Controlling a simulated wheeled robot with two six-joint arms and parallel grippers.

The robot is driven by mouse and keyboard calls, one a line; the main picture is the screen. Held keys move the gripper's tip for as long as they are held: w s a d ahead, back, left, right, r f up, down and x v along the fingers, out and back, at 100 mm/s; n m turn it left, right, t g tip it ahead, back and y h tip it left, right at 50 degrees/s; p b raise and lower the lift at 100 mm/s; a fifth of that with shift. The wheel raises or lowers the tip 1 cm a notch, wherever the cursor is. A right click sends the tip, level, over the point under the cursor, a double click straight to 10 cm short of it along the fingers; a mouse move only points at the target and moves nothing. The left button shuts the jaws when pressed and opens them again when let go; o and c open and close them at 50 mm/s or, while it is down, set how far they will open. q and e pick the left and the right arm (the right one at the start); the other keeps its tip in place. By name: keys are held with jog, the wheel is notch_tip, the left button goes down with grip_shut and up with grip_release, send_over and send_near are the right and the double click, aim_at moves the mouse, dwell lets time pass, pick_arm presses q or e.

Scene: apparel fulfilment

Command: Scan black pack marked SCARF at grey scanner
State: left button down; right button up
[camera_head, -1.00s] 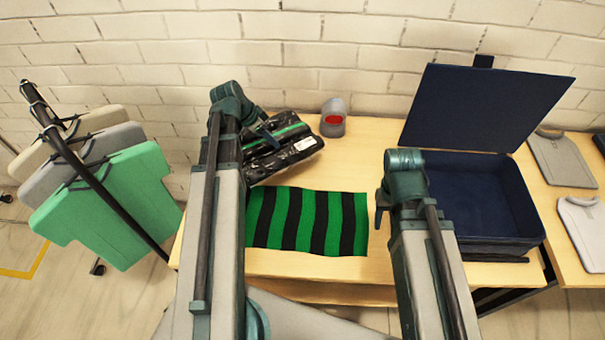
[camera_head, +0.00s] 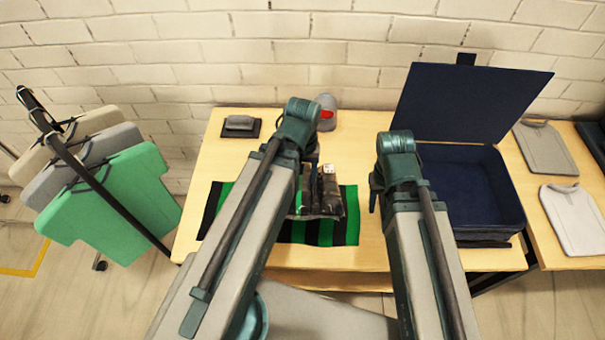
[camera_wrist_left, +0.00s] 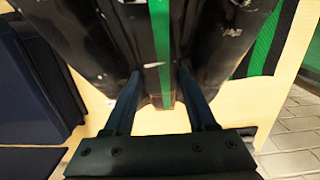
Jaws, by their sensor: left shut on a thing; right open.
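The black pack (camera_head: 320,201) is held by my left gripper (camera_head: 318,178) above the striped green and black cloth. In the left wrist view the pack (camera_wrist_left: 90,40) fills the top, with a green stripe down its middle, and the left gripper's fingers (camera_wrist_left: 160,95) are closed on it. A small white label shows on its upper side in the head view. No SCARF lettering is legible. The grey scanner (camera_head: 327,104) with a red face stands behind, near the wall, partly hidden by my left arm. My right gripper (camera_head: 374,189) is open and empty, right of the pack.
The striped cloth (camera_head: 213,212) lies flat on the wooden table (camera_head: 205,160). An open dark blue box (camera_head: 480,195) stands at right, lid raised. A small grey item on a black base (camera_head: 240,125) sits back left. Folded shirts (camera_head: 575,218) lie far right. Shirts hang on a rack (camera_head: 115,205) at left.

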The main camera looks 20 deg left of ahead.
pick_arm(q)
jog(key=shift+w, duration=0.1)
jog(key=w+a+f+b, duration=0.1)
jog(key=w, duration=0.2)
jog(key=w+a+f+b, duration=0.1)
jog(key=w+f+b, duration=0.1)
jog(key=w, duration=0.2)
jog(key=w+a+f+b, duration=0.1)
jog(key=w, duration=0.2)
jog(key=shift+w+f+b, duration=0.25)
jog(key=shift+f+b, duration=0.1)
jog(key=shift+s+r, duration=0.2)
jog(key=shift+s, duration=0.1)
jog(key=s+d+r+p, duration=0.1)
jog(key=s+r+p, duration=0.1)
jog(key=s+p, duration=0.1)
jog(key=s+d+r+p, duration=0.1)
jog(key=s+r+p, duration=0.1)
jog(key=s+r, duration=0.1)
jog(key=s+r+p, duration=0.3)
jog(key=shift+s+d+r+p, duration=0.1)
jog(key=shift+s+d+p, duration=0.2)
jog(key=shift+d, duration=0.1)
jog(key=shift+w, duration=0.15)
jog(key=shift+f, duration=0.2)
